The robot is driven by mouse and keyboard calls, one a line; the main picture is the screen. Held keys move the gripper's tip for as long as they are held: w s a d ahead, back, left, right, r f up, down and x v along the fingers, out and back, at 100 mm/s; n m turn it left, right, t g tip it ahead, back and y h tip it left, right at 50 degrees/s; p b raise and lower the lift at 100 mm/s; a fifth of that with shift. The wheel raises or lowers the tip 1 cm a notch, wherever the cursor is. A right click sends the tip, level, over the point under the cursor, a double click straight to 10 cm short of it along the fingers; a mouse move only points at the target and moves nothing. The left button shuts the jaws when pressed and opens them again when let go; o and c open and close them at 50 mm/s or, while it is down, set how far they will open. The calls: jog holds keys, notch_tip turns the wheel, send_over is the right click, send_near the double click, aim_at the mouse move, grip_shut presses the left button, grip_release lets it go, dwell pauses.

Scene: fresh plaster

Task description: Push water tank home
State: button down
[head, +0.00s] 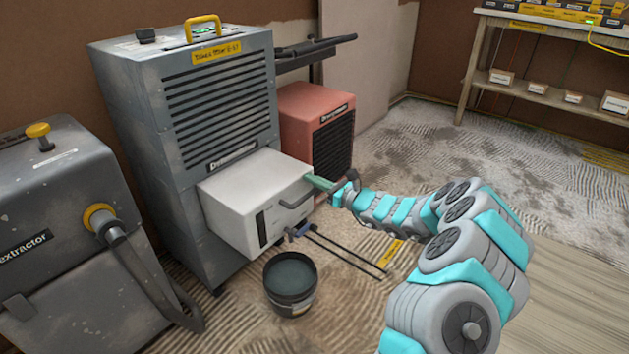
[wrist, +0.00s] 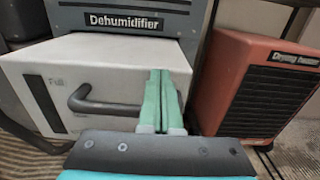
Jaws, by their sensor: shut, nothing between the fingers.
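The water tank (head: 245,215) is a white box with a dark curved handle (head: 297,200). It sticks out from the lower front of the grey dehumidifier (head: 215,110). In the wrist view the tank (wrist: 120,60) shows a dark level window marked "Full" and its handle (wrist: 90,100). My gripper (head: 308,180) is shut and empty, its green fingers at the right side of the tank's front face. In the wrist view the gripper (wrist: 160,75) is right of the handle, in front of the tank's right edge. I cannot tell whether the fingertips touch the tank.
A dark bucket (head: 291,280) stands on the floor below the tank's front. A red heater (head: 318,130) stands behind and right of the tank. A grey extractor (head: 60,230) with a hose is at left. A shelf bench (head: 545,60) stands far right. Floor at mid-right is open.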

aim_at(265, 155)
jog(key=b+x, duration=0.5)
jog(key=x, duration=1.3)
jog(key=shift+w+a+f, duration=0.1)
jog(key=shift+a, duration=0.1)
jog(key=shift+w+a, duration=0.45)
jog(key=shift+a, duration=0.1)
jog(key=shift+r, duration=0.4)
jog(key=shift+w+a+r, duration=0.1)
jog(key=shift+r, duration=0.05)
